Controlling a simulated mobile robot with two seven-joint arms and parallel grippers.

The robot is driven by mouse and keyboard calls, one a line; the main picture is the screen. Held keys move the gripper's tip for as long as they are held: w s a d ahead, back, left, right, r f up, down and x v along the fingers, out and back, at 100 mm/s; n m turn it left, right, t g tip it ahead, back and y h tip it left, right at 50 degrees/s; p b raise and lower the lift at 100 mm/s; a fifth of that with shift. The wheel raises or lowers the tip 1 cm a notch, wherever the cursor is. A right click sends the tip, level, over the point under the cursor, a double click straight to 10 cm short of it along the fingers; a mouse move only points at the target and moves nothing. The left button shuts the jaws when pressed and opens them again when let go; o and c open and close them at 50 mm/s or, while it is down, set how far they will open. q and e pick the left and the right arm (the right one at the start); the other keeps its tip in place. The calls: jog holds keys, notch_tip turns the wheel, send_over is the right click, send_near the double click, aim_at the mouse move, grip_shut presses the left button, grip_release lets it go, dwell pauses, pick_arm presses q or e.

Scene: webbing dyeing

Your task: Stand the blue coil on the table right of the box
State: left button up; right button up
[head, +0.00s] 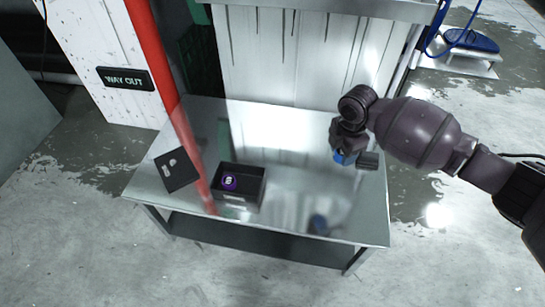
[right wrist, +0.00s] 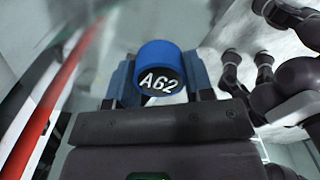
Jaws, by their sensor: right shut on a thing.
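The blue coil (right wrist: 160,68) has a dark end face marked "A62" in the right wrist view. My right gripper (right wrist: 160,85) is shut on it, with one finger on each side. In the head view the gripper (head: 354,157) hangs over the right part of the metal table (head: 290,205), and a bit of the blue coil (head: 343,158) shows below it. The coil appears above the tabletop, with a dark blue reflection nearer the front edge. The black open box (head: 252,201) stands left of it on the table and holds a purple coil (head: 230,182). My left gripper is not in view.
A black flat panel, perhaps the lid (head: 176,170), lies left of the box. A white panel (head: 295,50) stands behind the table. The tabletop right of the box is clear.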

jog(key=shift+d, duration=0.15)
jog(key=b, duration=0.2)
send_over(329, 196)
notch_tip(329, 196, down, 5)
notch_tip(329, 196, down, 8)
jog(key=shift+f+b, duration=0.25)
jog(key=shift+b, duration=0.95)
jog(key=shift+w+f, duration=0.1)
jog(key=shift+f, duration=0.25)
jog(key=shift+w+f, duration=0.1)
jog(key=shift+f, duration=0.1)
notch_tip(329, 196, down, 3)
jog(key=shift+f+b, duration=0.15)
jog(key=shift+b, duration=0.65)
notch_tip(329, 196, down, 2)
jog(key=shift+f+b, duration=0.2)
jog(key=shift+b, duration=0.25)
jog(key=shift+r, duration=0.15)
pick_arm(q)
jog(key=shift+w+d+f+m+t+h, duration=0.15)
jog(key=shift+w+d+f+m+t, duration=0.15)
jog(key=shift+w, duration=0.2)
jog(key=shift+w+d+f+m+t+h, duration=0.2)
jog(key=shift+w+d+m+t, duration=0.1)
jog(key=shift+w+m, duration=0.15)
